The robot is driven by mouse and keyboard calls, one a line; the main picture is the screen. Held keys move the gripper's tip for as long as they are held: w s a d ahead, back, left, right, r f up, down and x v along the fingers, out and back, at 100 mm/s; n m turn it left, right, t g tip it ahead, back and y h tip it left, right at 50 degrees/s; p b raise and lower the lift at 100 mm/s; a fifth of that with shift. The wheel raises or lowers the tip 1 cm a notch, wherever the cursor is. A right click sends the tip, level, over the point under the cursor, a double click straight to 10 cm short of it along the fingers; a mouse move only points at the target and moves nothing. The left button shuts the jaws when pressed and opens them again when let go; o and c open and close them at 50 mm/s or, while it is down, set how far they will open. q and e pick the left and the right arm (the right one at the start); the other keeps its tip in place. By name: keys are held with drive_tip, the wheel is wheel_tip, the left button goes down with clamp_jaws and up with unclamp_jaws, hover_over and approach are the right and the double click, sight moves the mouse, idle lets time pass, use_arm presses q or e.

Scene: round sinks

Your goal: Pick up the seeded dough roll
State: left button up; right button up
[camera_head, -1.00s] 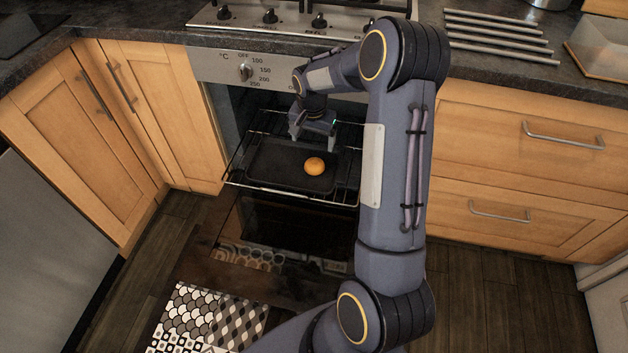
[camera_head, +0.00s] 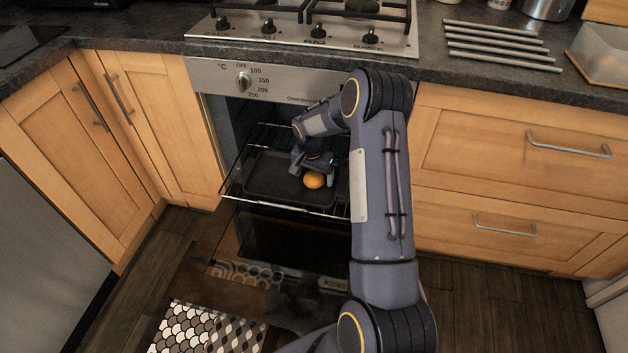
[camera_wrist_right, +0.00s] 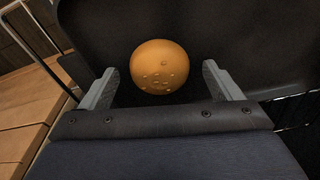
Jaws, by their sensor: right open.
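The seeded dough roll (camera_head: 313,180) is a small round golden-brown bun. It sits on the dark baking tray (camera_head: 268,188) on the pulled-out oven rack. In the right wrist view the roll (camera_wrist_right: 159,66) shows light seeds and lies centred ahead of the fingers. My right gripper (camera_head: 312,172) is just above and behind the roll in the head view. In the right wrist view my right gripper (camera_wrist_right: 172,90) is open, with one finger to each side of the roll's near edge and nothing held. My left gripper is not in view.
The oven door (camera_head: 270,245) hangs open below the rack (camera_head: 290,205). The stove (camera_head: 305,30) is above, with knobs along its front. Wooden cabinets (camera_head: 150,110) and drawers (camera_head: 530,140) stand on either side. The tray's left part is bare.

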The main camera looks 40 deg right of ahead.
drive_tip(key=c, duration=1.1)
drive_tip(key=shift+r, duration=0.1)
drive_tip(key=shift+r, duration=0.1)
